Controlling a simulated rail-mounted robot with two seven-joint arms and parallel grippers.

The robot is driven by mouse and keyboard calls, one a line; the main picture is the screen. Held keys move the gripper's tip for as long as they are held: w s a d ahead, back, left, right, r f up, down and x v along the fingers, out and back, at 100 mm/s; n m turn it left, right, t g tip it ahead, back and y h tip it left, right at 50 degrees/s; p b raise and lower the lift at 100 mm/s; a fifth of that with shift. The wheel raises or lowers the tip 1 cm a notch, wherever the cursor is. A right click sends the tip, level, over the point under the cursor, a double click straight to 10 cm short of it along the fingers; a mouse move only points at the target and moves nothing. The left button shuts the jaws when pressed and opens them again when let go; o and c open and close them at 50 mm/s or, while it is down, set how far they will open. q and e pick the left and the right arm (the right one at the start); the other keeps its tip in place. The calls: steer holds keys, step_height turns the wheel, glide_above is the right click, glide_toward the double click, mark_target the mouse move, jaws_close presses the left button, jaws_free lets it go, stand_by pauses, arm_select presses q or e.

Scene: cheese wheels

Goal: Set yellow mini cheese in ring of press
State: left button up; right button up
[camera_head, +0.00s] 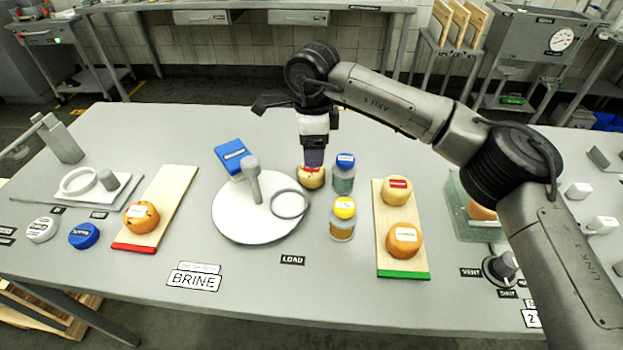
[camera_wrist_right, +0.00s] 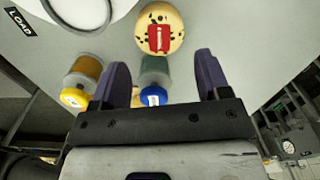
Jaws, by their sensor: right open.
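A small pale-yellow cheese (camera_head: 311,178) with dark specks and a red label sits on the table right of the white round plate (camera_head: 235,226). It also shows in the right wrist view (camera_wrist_right: 160,42). My right gripper (camera_head: 314,163) is above the cheese, fingers pointing down. In the wrist view the gripper (camera_wrist_right: 162,62) is open and empty, with the cheese just beyond the fingertips. A grey ring (camera_head: 290,217) lies on the round plate beside an upright grey handle (camera_head: 254,180). Another pale ring (camera_head: 66,188) lies on a board at left. Which ring belongs to the press is unclear. My left gripper is out of view.
A blue-lidded jar (camera_head: 343,182) and a yellow-lidded jar (camera_head: 342,224) stand close right of the cheese. A blue block (camera_head: 231,153) is behind the plate. Boards with orange cheeses stand left (camera_head: 172,190) and right (camera_head: 408,266).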

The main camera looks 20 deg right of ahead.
mark_target(311, 174)
steer(key=shift+f, duration=0.7)
steer(key=shift+a+f+b, duration=0.1)
steer(key=shift+f+b, duration=0.45)
step_height(311, 174, down, 3)
steer(key=shift+w+a+f+b, duration=0.1)
steer(key=shift+a+b, duration=0.05)
steer(key=shift+b, duration=0.95)
steer(key=shift+f, duration=0.4)
steer(key=shift+r, duration=0.1)
steer(key=shift+c, duration=0.8)
steer(key=c, duration=0.5)
steer(key=shift+c, duration=0.2)
